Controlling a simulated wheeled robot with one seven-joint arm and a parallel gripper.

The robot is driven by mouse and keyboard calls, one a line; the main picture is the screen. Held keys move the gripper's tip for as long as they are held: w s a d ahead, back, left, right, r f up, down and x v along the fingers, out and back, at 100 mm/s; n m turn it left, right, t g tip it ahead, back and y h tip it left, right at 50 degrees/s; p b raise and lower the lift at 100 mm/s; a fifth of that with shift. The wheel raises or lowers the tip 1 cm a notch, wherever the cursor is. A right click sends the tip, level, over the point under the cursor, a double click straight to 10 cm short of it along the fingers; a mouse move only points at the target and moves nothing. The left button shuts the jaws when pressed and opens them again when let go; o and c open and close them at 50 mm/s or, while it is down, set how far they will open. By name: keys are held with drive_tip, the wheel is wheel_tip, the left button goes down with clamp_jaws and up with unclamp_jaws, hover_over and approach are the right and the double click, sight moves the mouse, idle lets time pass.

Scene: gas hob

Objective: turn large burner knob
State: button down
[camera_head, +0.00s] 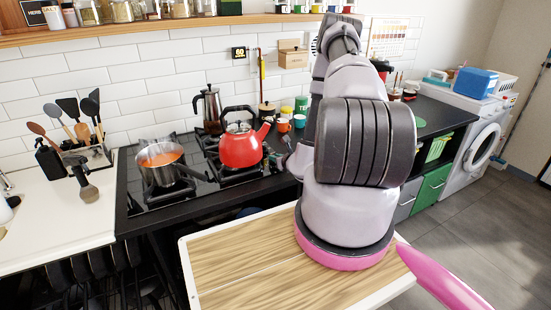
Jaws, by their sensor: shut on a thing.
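The black gas hob (200,183) is set in the counter left of my arm. A red kettle (240,150) stands on its right side and a steel pot of orange soup (168,172) on its left. My gripper (287,145) shows only as a small dark part at the hob's right edge, left of my arm. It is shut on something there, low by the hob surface. The large burner knob cannot be made out; the gripper and my arm cover that spot, so how far the knob is turned cannot be told.
Cups and tins (301,105) stand behind my gripper. A utensil holder (88,152) is on the white counter at left. A wood-topped surface (235,262) lies in front.

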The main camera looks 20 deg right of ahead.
drive_tip(key=c, duration=0.9)
unclamp_jaws()
drive_tip(key=shift+w, duration=0.1)
drive_tip(key=shift+o, duration=0.2)
drive_tip(key=v, duration=1.1)
drive_tip(key=shift+w, duration=0.1)
